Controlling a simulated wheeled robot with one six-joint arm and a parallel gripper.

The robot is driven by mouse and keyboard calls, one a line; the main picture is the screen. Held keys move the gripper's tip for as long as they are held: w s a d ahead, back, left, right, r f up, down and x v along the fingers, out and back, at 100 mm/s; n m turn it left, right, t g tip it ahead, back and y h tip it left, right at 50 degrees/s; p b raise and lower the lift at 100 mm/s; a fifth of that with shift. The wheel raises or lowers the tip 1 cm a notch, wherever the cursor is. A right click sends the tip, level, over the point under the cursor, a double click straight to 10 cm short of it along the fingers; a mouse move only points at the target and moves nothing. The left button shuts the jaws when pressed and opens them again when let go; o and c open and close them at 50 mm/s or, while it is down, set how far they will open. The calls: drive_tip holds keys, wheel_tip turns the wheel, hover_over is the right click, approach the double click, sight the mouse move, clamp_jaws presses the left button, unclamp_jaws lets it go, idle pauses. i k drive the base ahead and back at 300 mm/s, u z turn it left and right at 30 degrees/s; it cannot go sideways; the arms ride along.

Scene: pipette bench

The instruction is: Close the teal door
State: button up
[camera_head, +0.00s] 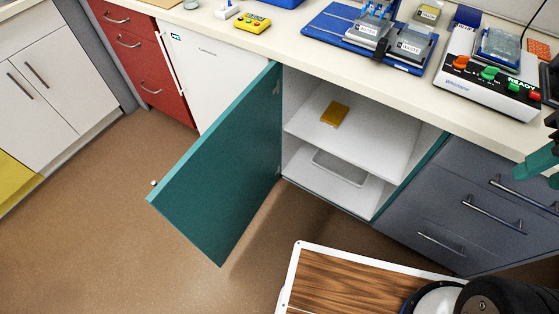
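The teal door (222,165) stands wide open on the cabinet under the bench. It is hinged at the left side of the opening and swings out over the floor towards the lower left. A small pale knob (153,183) sits at its free edge. The open cabinet (312,112) shows white shelves inside. My gripper (533,172) seems to be the teal and dark part at the right edge, in front of the grey drawers and far from the door. It is partly cut off, so its opening is unclear.
A yellow item (334,114) lies on the upper shelf and a clear tray (341,167) on the lower one. Grey drawers (455,205) are at right, red drawers (150,65) at left. The brown floor (120,235) left of the door is clear. The benchtop holds lab equipment.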

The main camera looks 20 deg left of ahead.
sight(212, 194)
drive_tip(key=z, duration=2.55)
drive_tip(key=k, duration=2.55)
drive_tip(key=u, duration=2.5)
